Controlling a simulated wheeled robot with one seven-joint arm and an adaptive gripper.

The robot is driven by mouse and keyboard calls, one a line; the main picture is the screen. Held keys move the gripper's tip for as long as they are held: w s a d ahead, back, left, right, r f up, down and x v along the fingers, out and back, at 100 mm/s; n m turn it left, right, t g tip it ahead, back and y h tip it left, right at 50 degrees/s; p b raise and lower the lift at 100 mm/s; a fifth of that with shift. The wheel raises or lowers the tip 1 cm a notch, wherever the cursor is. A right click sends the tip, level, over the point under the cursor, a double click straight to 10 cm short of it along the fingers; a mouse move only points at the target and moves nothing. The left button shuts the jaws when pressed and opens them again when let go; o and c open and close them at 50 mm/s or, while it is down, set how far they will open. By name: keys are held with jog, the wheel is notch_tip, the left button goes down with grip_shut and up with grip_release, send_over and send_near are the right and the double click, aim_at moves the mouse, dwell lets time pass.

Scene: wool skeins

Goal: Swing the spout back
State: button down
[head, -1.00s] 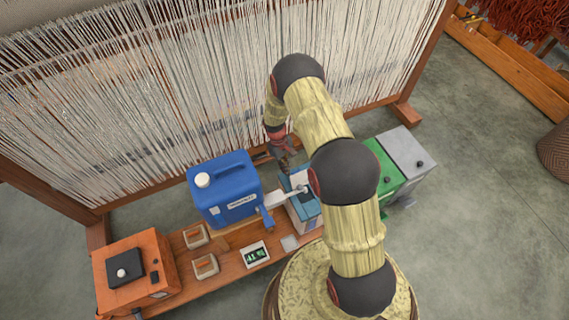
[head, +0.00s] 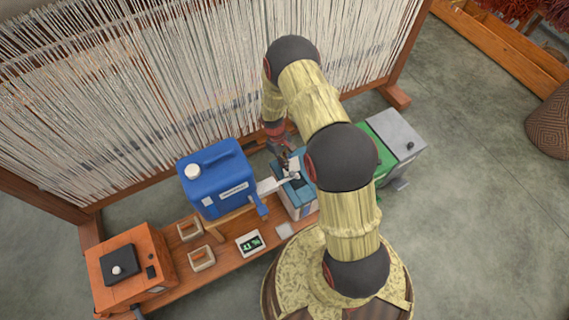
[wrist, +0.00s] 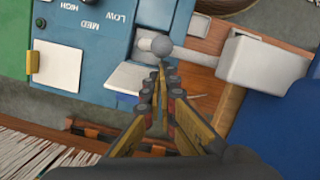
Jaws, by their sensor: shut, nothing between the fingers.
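In the wrist view the spout (wrist: 262,66) is a thick pale block with a thin tube ending in a grey ball knob (wrist: 162,45). My gripper (wrist: 161,72) is shut and empty, its fingertips just beside the knob and tube. I cannot tell whether they touch. In the head view my gripper (head: 284,158) is at the spout's far end, partly hidden by my arm.
The blue box has LOW, MED and HIGH marks (wrist: 90,20). A green and grey box (head: 395,138) stands to its right. A small display (head: 250,243), two small trays (head: 201,258) and an orange box (head: 128,270) sit on the bench. The threaded loom (head: 180,90) stands close behind.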

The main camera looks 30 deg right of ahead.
aim_at(294, 175)
jog(key=shift+s+d+m, duration=0.1)
jog(key=shift+s+m, duration=0.15)
jog(key=shift+m, duration=0.05)
jog(key=shift+s+d+m, duration=0.1)
jog(key=shift+s+m, duration=0.15)
jog(key=shift+m, duration=0.05)
jog(key=shift+s+d+m+y+p, duration=0.15)
jog(key=shift+s+m+y+p, duration=0.2)
jog(key=shift+s+m, duration=0.35)
jog(key=shift+s+d+m+y+p, duration=0.15)
jog(key=shift+s+m+p, duration=0.25)
jog(key=shift+s+m, duration=0.25)
jog(key=s+m+p, duration=0.1)
jog(key=s+m, duration=0.1)
jog(key=shift+s+r+m+y, duration=0.1)
jog(key=shift+m+y, duration=0.2)
jog(key=shift+m, duration=0.05)
jog(key=s+a+m+t+y, duration=0.1)
jog(key=s+a+m, duration=0.5)
jog(key=m, duration=0.4)
jog(key=shift+s+t+y+b, duration=0.3)
jog(key=shift+s+y+b, duration=0.15)
jog(key=shift+s, duration=0.45)
jog(key=shift+d, duration=0.1)
